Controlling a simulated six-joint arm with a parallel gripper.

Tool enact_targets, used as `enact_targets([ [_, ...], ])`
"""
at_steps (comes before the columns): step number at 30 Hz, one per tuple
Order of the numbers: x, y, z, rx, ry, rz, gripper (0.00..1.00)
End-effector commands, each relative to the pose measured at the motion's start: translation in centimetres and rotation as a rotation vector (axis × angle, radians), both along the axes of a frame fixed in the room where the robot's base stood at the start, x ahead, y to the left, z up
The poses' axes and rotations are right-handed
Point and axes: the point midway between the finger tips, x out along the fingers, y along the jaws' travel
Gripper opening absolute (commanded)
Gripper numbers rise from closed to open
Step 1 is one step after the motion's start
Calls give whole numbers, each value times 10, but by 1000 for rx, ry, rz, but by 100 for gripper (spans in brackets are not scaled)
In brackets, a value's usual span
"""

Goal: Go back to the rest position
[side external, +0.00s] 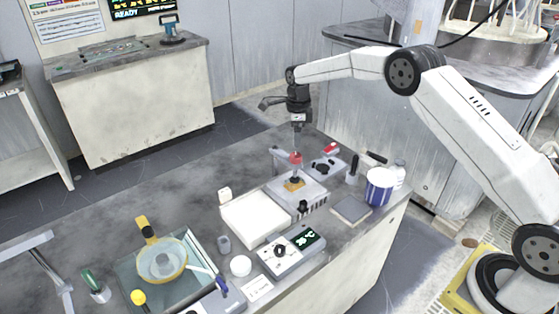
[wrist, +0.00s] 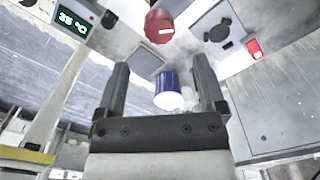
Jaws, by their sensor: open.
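My gripper (side external: 297,128) hangs above the bench, over a small red-topped part (side external: 295,157) on a grey box with an orange-brown patch. In the wrist view my gripper (wrist: 162,66) has its two dark fingers spread wide with nothing held between them. The red round top (wrist: 160,26) shows beyond the fingertips, apart from them. The exact gap between gripper and red top is hard to judge from the side.
A blue and white tub (side external: 380,187) stands at the bench's right end. A white tray (side external: 255,217), a temperature display unit (side external: 290,250) and a glass tray with a yellow-rimmed bowl (side external: 162,260) crowd the front. The bench's left rear (side external: 130,205) is clear.

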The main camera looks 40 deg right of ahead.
Motion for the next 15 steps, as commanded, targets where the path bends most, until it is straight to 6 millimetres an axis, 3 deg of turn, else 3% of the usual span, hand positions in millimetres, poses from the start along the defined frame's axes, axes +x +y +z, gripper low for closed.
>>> enact_targets([
  [8,-4,2,3,0,-4,47,89],
  [15,-22,11,15,-6,-26,259,89],
])
